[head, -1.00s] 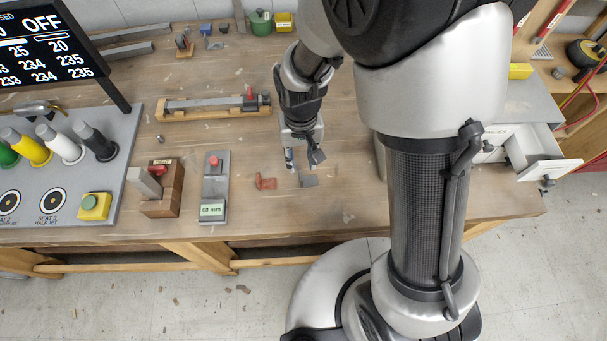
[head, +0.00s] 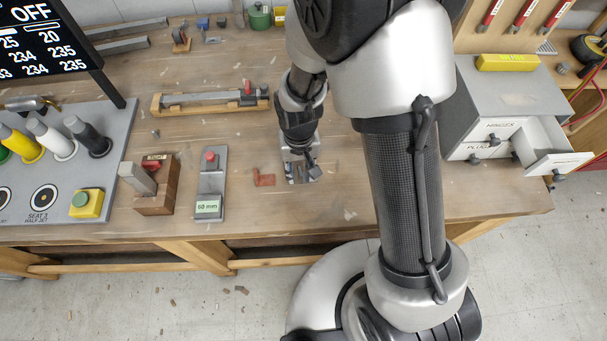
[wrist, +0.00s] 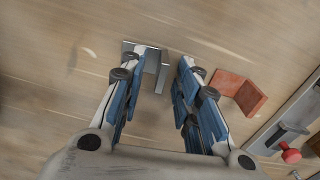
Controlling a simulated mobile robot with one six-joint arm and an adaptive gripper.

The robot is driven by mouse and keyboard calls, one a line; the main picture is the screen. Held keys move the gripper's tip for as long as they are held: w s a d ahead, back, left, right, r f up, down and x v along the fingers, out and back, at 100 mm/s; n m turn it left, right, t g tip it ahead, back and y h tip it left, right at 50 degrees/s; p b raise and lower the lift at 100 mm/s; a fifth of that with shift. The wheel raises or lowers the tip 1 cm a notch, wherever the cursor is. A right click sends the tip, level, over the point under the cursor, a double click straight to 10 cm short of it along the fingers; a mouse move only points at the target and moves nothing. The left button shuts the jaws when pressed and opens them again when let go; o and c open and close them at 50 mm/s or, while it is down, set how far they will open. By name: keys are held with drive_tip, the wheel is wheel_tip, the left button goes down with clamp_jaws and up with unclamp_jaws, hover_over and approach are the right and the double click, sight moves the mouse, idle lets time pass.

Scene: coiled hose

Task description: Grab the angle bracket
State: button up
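A grey metal angle bracket (wrist: 161,73) lies on the wooden bench in the wrist view, its bent leg between my two fingers. My left finger covers part of it. My gripper (wrist: 161,62) is open, with both fingers pointing down at the bench and a gap between the right finger and the bracket. In the head view my gripper (head: 302,173) is low over the bench and mostly hides the grey bracket. A reddish angled piece (wrist: 238,92) lies just right of my fingers in the wrist view; in the head view this red piece (head: 264,178) is left of the gripper.
A grey stand with a red knob (head: 210,185) and a wooden block fixture (head: 155,186) stand to the left. A long clamp bar (head: 210,102) lies behind. A grey cabinet with an open drawer (head: 550,160) is at right.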

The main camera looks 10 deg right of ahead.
clamp_jaws()
idle(0.5)
